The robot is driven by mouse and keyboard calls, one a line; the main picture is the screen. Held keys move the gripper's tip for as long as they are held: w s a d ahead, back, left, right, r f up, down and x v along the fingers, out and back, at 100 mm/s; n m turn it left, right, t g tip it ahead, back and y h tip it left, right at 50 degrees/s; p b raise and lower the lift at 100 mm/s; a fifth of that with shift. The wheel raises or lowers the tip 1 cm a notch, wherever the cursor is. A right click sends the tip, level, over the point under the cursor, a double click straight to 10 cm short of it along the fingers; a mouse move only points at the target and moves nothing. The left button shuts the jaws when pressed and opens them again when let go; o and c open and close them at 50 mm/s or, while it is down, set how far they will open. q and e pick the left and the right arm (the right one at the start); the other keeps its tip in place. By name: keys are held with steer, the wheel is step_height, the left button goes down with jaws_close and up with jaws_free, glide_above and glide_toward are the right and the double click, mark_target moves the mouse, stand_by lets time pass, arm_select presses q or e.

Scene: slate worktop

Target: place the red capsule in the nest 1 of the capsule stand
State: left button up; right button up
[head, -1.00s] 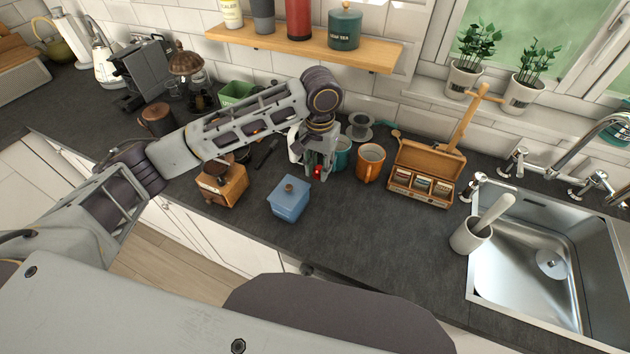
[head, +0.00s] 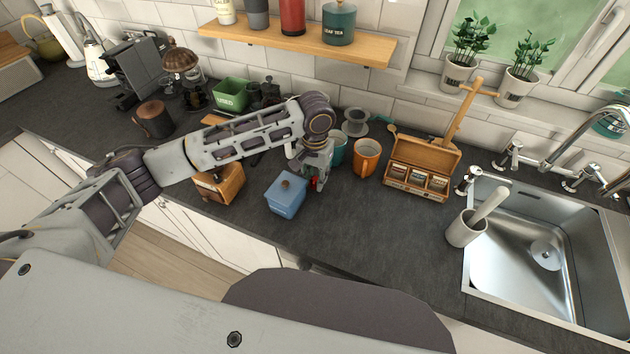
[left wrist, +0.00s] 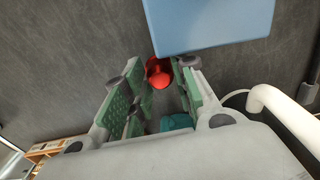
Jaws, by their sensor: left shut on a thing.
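The red capsule (left wrist: 158,74) sits between the fingertips of my left gripper (left wrist: 155,82) in the left wrist view. The gripper is shut on it. In the head view my left gripper (head: 317,177) hangs low over the worktop, just right of the blue box, with a bit of the red capsule (head: 313,183) showing at its tips. I cannot tell whether the capsule touches the worktop. I cannot make out the capsule stand or nest 1 in either view; my left arm covers part of the worktop. My right gripper is not in view.
The blue lidded box (head: 287,193) is close beside the gripper; it also fills the top of the left wrist view (left wrist: 205,22). A teal mug (head: 339,150), orange mug (head: 366,158) and wooden tea box (head: 417,181) stand to the right. The front worktop (head: 370,230) is clear.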

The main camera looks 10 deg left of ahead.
mark_target(315, 179)
arm_select(q)
steer(key=shift+f, duration=1.1)
steer(key=o, duration=0.7)
step_height(315, 179, up, 12)
steer(key=shift+r+b, duration=0.1)
steer(key=shift+b, duration=0.2)
steer(key=shift+o, duration=0.6)
